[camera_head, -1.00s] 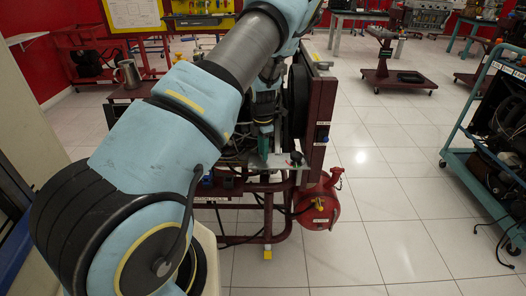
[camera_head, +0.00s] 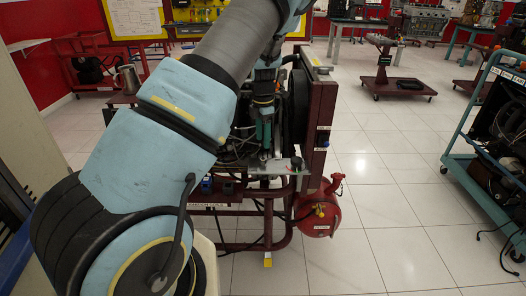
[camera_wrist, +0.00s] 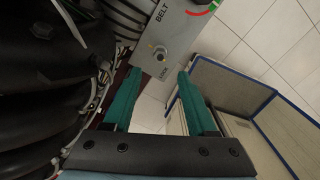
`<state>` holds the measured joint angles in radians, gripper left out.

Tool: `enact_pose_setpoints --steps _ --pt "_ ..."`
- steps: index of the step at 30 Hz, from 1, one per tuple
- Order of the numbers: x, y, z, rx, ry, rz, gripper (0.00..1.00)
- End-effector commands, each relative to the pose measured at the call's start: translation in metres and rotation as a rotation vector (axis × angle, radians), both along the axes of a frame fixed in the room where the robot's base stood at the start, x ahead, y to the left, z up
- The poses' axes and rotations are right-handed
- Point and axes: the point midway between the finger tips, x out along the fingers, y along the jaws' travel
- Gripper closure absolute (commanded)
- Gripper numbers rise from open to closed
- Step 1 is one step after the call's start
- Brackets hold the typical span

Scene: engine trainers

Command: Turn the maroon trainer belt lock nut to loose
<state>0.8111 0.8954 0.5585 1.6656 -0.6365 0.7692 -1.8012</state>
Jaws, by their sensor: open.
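The maroon trainer (camera_head: 318,130) stands ahead of me, partly hidden behind my arm. My gripper (camera_wrist: 155,88) is open, with two green fingers pointing at the plate. The nut lies beyond the fingertips, between their lines, and nothing is held. In the head view my gripper (camera_head: 265,140) is at the trainer's front, above the grey plate (camera_head: 277,166). The nut is too small to make out there.
Black hoses (camera_wrist: 50,75) and cables crowd the left of the wrist view. A red tank (camera_head: 318,210) sits low on the trainer's right side. A blue cart (camera_head: 470,165) stands at the far right, with clear tiled floor between.

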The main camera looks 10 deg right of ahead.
Motion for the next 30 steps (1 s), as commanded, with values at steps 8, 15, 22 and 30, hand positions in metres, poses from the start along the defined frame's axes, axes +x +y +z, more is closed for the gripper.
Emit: enact_pose_setpoints --steps 8,15,22,30 --pt "0.000 0.000 0.026 0.000 0.000 0.000 0.43" --pt "0.000 0.000 0.028 0.000 0.000 0.000 0.43" --pt "-0.007 0.021 0.037 -0.011 0.006 -0.080 0.43" --pt "-0.072 0.113 0.080 -0.057 -0.011 -0.678 0.43"
